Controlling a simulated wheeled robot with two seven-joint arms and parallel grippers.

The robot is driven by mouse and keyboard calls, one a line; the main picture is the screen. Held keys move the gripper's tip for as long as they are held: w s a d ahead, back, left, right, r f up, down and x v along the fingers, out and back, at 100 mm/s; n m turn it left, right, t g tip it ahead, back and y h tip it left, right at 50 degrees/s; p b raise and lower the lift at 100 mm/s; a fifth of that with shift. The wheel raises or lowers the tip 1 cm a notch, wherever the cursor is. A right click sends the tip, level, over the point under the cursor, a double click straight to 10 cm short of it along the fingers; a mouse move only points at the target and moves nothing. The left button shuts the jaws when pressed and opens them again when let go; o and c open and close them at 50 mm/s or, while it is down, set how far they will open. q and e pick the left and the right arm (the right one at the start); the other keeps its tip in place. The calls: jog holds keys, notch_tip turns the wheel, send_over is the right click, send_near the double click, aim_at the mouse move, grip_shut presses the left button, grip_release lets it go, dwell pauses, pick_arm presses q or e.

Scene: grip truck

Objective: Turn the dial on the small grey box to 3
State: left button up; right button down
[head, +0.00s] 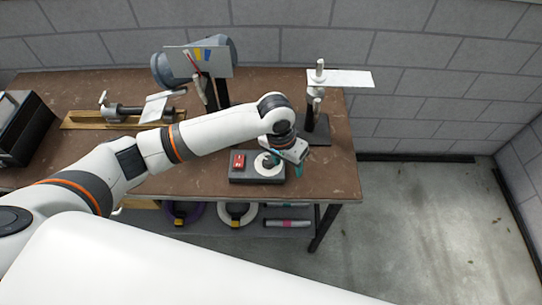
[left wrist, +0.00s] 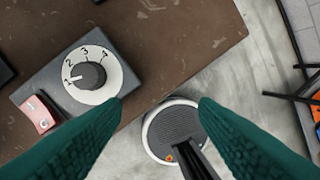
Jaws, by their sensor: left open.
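The small grey box (head: 243,180) lies near the front edge of the brown table. In the left wrist view the box (left wrist: 38,82) carries a round white dial plate with numbers and a dark knob (left wrist: 92,77). The white pointer mark on the knob points left, at the 1. A red switch (left wrist: 38,114) sits on the box beside the dial. My left gripper (head: 284,165) is open and empty, above the right end of the box. My right gripper is not in view.
A stand with a white plate (head: 345,79) is on the table behind my left gripper. A bench grinder (head: 218,58) and a wooden-based fixture (head: 92,118) stand further left, with a dark box (head: 22,128) at the far left. Table space in front of them is clear.

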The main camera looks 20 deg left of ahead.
aim_at(269, 160)
pick_arm(q)
jog(key=w+a+r+n+y, duration=0.2)
jog(key=w+a+r, duration=0.25)
jog(key=a, duration=0.25)
jog(key=f, duration=0.4)
jog(key=f+p, duration=0.1)
jog(key=f, duration=0.3)
jog(key=f+p, duration=0.1)
jog(key=f, duration=0.3)
jog(key=shift+w+f, duration=0.25)
jog(key=shift+w, duration=0.15)
jog(key=shift+d, duration=0.1)
jog(key=c, duration=1)
